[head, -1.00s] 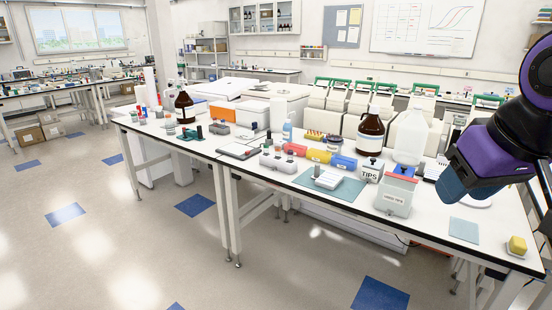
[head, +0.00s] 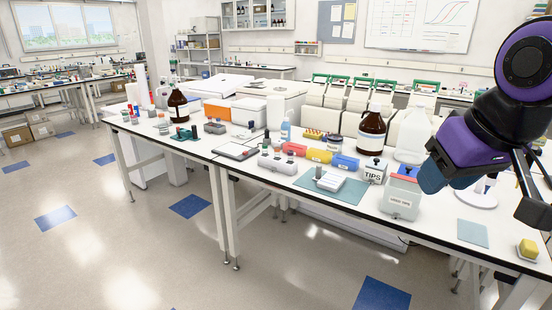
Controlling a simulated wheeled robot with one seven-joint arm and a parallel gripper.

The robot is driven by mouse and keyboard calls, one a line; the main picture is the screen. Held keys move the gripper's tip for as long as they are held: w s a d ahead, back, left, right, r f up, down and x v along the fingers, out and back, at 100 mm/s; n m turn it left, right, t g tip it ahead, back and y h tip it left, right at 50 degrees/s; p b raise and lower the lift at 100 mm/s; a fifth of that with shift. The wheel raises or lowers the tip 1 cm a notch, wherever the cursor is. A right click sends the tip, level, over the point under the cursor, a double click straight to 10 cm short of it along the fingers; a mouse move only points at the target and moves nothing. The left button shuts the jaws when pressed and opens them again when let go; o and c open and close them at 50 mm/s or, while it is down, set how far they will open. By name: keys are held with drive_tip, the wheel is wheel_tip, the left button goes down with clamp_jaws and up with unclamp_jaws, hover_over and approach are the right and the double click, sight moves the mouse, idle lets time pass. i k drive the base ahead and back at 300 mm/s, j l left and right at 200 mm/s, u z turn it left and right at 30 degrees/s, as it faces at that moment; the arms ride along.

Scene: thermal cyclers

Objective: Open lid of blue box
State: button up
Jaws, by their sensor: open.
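The blue box (head: 345,163) is a small box with a pale label on its front. It stands on the bench at the right end of a row with a yellow box (head: 319,156) and a red box (head: 294,150). Its lid looks closed, though it is small in view. My gripper (head: 534,192) is at the right edge of the picture, black and partly cut off, beyond my purple wrist. It is open, holds nothing that I can see, and is well to the right of the blue box, not touching it.
A teal mat (head: 343,196) with a white rack lies in front. A yellow sponge (head: 528,247) sits at the bench's right end.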

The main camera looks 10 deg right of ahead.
sight(409, 168)
drive_tip(key=z, duration=0.95)
drive_tip(key=i, duration=1.05)
